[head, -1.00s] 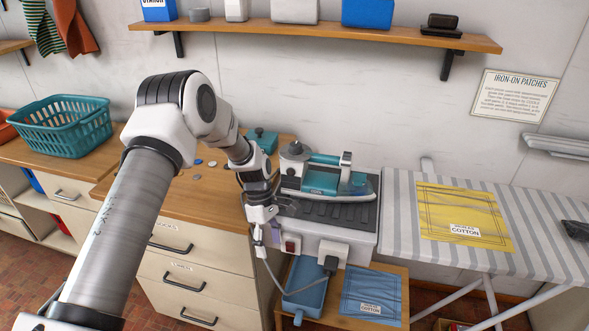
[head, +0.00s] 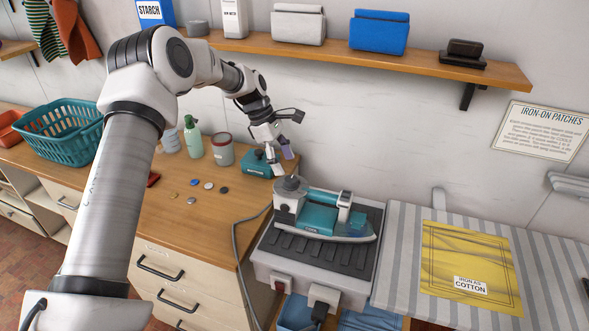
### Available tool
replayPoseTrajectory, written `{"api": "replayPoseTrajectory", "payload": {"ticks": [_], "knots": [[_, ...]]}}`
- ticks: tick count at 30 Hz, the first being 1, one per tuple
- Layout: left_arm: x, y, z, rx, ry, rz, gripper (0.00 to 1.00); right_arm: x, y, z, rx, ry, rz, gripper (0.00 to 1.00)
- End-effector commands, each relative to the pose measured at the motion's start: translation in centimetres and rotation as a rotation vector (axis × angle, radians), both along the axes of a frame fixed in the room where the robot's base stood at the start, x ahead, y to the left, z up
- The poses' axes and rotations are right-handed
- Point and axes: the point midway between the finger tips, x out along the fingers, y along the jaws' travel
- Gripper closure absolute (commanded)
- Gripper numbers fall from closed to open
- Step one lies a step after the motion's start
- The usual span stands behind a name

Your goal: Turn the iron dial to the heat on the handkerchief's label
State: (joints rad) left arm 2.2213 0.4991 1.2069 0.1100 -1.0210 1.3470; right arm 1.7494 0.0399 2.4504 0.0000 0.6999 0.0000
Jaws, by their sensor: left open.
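The teal and white iron (head: 325,218) rests on a dark ribbed plate on a grey stand (head: 272,262). A dark round dial (head: 291,184) sits on top of its left end; its markings are too small to read. My left gripper (head: 282,163) is open and empty just above and behind the dial, pointing down; I cannot tell whether it touches. A yellow cloth (head: 468,250) lies flat on the striped ironing board (head: 405,245), with a white label (head: 470,285) reading "IRON AS COTTON". A blue cloth (head: 358,321) shows only partly at the bottom edge. My right gripper is out of view.
A teal box (head: 257,165), a tin (head: 222,150) and a green bottle (head: 193,138) stand behind on the wooden counter (head: 165,235), with several buttons in front. A shelf (head: 400,52) runs above. A grey cable (head: 238,250) hangs left of the stand.

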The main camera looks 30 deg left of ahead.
Motion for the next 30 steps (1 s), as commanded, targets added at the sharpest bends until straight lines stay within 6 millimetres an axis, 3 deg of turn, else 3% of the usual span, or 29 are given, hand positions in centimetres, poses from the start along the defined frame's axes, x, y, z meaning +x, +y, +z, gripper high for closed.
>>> {"api": "replayPoseTrajectory", "payload": {"ticks": [7, 16, 17, 21, 22, 30], "knots": [[0.3, -1.7, -4.0, 0.001, 0.004, -0.001, 0.35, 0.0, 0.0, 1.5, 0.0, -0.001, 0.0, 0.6], [0.5, -2.0, -4.9, 0.0, 0.001, -0.001, 0.35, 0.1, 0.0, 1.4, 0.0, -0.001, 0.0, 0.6], [0.5, -2.0, -4.9, 0.0, 0.001, -0.001, 0.39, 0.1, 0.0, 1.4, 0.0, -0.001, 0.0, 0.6], [0.4, -2.0, -4.9, 0.0, 0.001, -0.001, 0.88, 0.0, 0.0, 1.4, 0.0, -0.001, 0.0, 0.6], [0.4, -2.0, -4.9, 0.0, 0.001, -0.001, 0.96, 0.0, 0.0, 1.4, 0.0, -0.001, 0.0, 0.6], [0.4, -2.0, -5.1, 0.0, 0.002, -0.007, 0.96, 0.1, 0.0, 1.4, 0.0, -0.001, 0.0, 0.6]]}}
